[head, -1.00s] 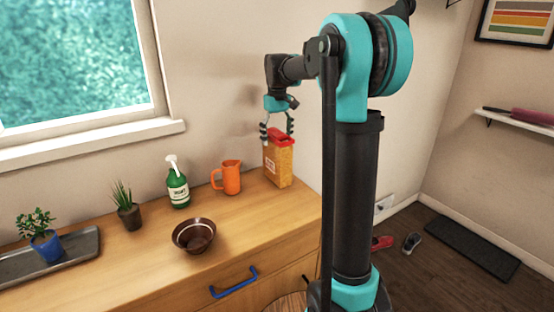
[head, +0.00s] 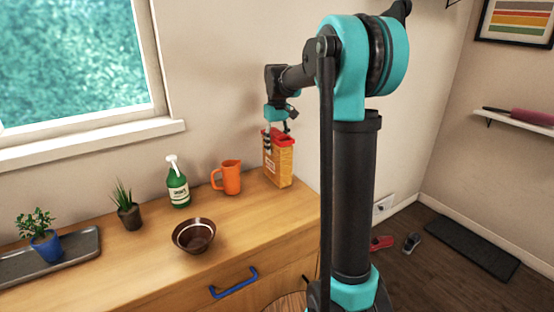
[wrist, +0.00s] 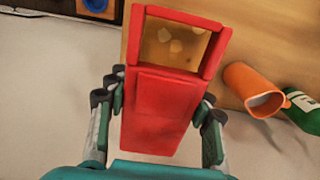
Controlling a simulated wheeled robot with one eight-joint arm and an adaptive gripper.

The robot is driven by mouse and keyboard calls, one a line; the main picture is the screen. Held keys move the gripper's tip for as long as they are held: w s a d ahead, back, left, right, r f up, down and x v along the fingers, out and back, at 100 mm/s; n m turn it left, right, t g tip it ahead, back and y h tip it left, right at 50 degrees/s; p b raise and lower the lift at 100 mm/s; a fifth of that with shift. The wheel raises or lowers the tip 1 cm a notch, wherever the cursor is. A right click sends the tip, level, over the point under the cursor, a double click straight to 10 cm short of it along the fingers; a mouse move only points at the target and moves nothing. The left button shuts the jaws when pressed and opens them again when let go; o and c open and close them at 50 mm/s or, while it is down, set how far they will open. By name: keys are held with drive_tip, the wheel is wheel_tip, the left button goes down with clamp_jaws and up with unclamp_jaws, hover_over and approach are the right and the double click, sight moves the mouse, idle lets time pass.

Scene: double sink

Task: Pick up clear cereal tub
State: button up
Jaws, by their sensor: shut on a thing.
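The clear cereal tub (head: 279,163) stands upright at the back right corner of the wooden counter, with a red lid and orange-yellow contents. In the wrist view its red lid (wrist: 158,100) fills the middle, with an opening at the far end showing cereal pieces. My gripper (head: 279,141) reaches down over the tub from above. In the wrist view its fingers (wrist: 160,97) lie on both sides of the lid, shut on the tub. The tub's base appears to rest on the counter.
An orange pitcher (head: 228,177) stands just left of the tub, with a green spray bottle (head: 177,182) beyond it. A brown bowl (head: 194,235) sits nearer the front edge. Two potted plants (head: 125,206) (head: 42,238) and a grey tray (head: 80,257) are further left. The wall is close behind.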

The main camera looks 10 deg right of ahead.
clamp_jaws()
drive_tip(key=shift+r, duration=0.15)
wheel_tip(320, 180, up, 20)
idle(0.5)
idle(1.2)
